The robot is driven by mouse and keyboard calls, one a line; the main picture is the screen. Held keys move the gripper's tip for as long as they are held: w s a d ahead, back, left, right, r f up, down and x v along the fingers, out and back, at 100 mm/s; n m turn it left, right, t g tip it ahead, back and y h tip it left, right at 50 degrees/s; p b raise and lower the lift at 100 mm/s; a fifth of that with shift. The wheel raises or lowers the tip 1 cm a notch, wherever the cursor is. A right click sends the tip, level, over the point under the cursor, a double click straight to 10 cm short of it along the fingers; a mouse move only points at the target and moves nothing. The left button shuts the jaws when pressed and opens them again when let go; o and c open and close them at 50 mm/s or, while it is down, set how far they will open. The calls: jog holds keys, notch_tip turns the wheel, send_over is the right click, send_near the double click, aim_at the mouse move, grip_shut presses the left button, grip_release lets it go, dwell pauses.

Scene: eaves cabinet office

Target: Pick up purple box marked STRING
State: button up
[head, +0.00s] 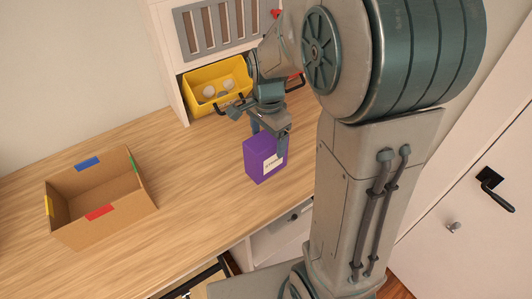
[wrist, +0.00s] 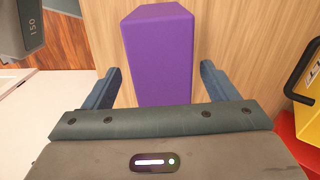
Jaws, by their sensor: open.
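The purple box (head: 258,164) stands upright on the wooden desk near its front edge, with a white label on its side; the lettering is too small to read clearly. In the wrist view the purple box (wrist: 160,60) lies ahead of and between the two fingers. My gripper (head: 269,141) is open at the box, with its fingers to either side of the box's upper part in the head view. In the wrist view my gripper (wrist: 162,85) shows a gap on both sides of the box. Nothing is held.
An open cardboard box (head: 100,200) with coloured tabs stands at the left of the desk (head: 190,190). A yellow bin (head: 216,84) with pale round items sits in the cabinet (head: 163,60) behind.

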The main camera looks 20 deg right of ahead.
jog(key=shift+a+f+p, duration=0.2)
jog(key=shift+f+p, duration=0.3)
jog(key=shift+f, duration=2.2)
jog(key=c, duration=1.2)
jog(key=shift+w+r, duration=0.1)
